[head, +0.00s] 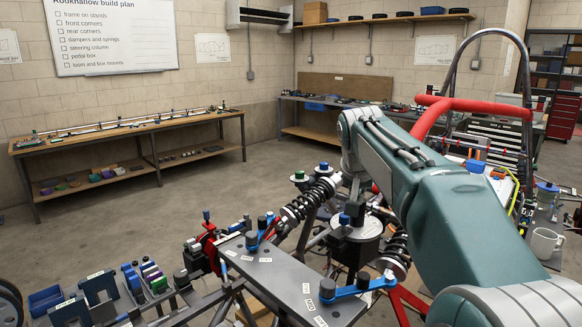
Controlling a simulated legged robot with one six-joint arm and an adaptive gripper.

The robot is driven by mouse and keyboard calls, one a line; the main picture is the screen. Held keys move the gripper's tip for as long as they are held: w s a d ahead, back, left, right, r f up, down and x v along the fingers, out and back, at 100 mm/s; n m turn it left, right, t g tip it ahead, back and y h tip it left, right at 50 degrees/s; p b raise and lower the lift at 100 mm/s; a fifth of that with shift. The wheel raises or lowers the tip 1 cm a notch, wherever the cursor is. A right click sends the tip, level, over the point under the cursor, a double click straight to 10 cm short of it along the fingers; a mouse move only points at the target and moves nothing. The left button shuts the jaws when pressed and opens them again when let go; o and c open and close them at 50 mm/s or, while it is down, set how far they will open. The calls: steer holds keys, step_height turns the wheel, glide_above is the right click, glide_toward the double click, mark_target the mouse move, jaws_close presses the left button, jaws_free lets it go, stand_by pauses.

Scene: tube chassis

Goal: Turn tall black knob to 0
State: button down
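Several dark knobs stand on a grey plate (275,268) on the chassis in the foreground. One upright black knob (327,289) stands at the plate's right end, beside a blue arm-shaped part. Another dark knob (251,240) stands at the plate's left end. I cannot tell for sure which is the tall black knob, nor read any pointer or 0 mark. My green-grey arm reaches in from the lower right and bends down above the chassis. A dark shape (355,209) under its end may be my gripper; its fingers are not clear, nor whether it holds anything.
A white mug (545,242) stands at the right. Blue bins (46,299) sit lower left. Open floor lies beyond.

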steer(key=shift+r, duration=2.15)
steer(key=shift+s+d+f, duration=0.1)
steer(key=shift+d+f, duration=0.05)
steer(key=shift+f, duration=2.9)
steer(key=shift+w+d, duration=0.1)
steer(key=shift+w, duration=0.3)
steer(key=shift+s+r, duration=0.1)
steer(key=shift+s, duration=0.25)
steer(key=shift+r, duration=2.9)
